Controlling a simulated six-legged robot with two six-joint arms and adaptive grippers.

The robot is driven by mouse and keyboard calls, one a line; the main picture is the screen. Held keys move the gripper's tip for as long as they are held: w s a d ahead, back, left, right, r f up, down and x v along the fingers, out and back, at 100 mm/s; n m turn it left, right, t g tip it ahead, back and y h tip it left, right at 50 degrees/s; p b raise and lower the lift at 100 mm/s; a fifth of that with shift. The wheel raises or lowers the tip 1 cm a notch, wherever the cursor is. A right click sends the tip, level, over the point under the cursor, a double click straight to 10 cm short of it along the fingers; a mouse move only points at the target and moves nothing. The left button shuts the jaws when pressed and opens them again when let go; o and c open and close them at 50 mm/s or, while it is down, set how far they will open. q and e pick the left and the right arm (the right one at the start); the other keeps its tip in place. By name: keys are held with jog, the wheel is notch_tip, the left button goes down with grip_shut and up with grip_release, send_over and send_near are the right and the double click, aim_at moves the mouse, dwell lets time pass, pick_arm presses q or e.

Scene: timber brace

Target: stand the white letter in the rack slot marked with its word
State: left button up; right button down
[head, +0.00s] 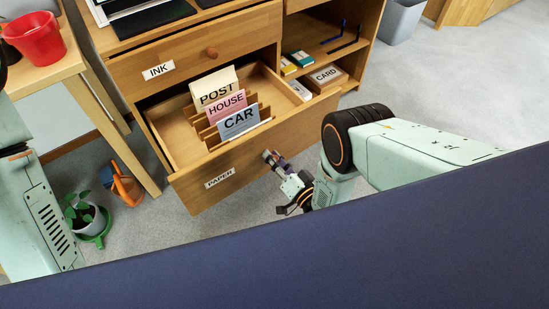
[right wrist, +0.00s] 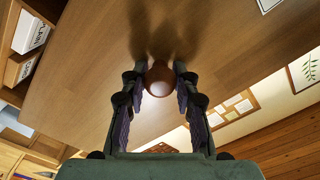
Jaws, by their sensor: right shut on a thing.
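The drawer labelled PAPER (head: 219,177) is pulled out of the wooden desk. In it stands a wooden slotted rack (head: 207,133) with three word cards: a cream POST card (head: 216,87), a pink HOUSE card (head: 226,107) and a blue-grey CAR card (head: 238,122). I cannot tell a separate white letter apart from these. My right gripper (head: 271,158) is at the PAPER drawer's front. In the right wrist view its fingers are closed on both sides of the round brown knob (right wrist: 160,80). My left arm shows at the left edge; its gripper is out of view.
The INK drawer (head: 159,70) above is shut. A CARD box (head: 326,76) lies on the shelf at right. A red cup (head: 35,38) stands on the side table.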

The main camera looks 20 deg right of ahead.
jog(key=shift+w, duration=0.15)
jog(key=c, duration=1)
grip_release()
jog(key=v, duration=1.2)
